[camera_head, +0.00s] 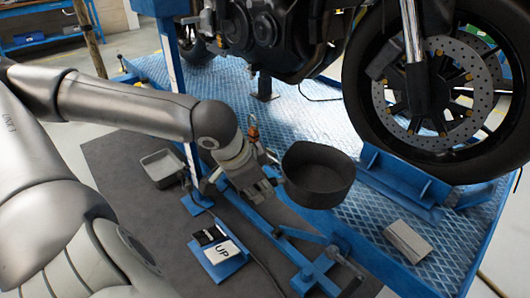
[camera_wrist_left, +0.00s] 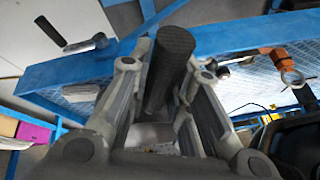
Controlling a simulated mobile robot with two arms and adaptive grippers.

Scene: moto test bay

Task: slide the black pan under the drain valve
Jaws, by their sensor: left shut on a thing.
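The black pan (camera_head: 318,180) is round and deep, and it appears upright at the near edge of the blue lift deck. My left gripper (camera_head: 268,184) is shut on the left side of the black pan. In the left wrist view the fingers (camera_wrist_left: 165,112) close around a dark textured piece of it (camera_wrist_left: 171,62). I cannot tell whether the pan touches the deck. An orange fitting (camera_head: 253,130) shows just beyond my gripper, and an orange fitting with a metal ring is in the wrist view (camera_wrist_left: 285,62). I cannot make out for sure which part is the drain valve.
The motorcycle's engine (camera_head: 265,30) is above and behind the pan. The wheel (camera_head: 365,105) and a blue wheel chock (camera_head: 400,182) are to the right. A white box (camera_head: 407,241) lies on the deck. A grey tray (camera_head: 162,168) is at left.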

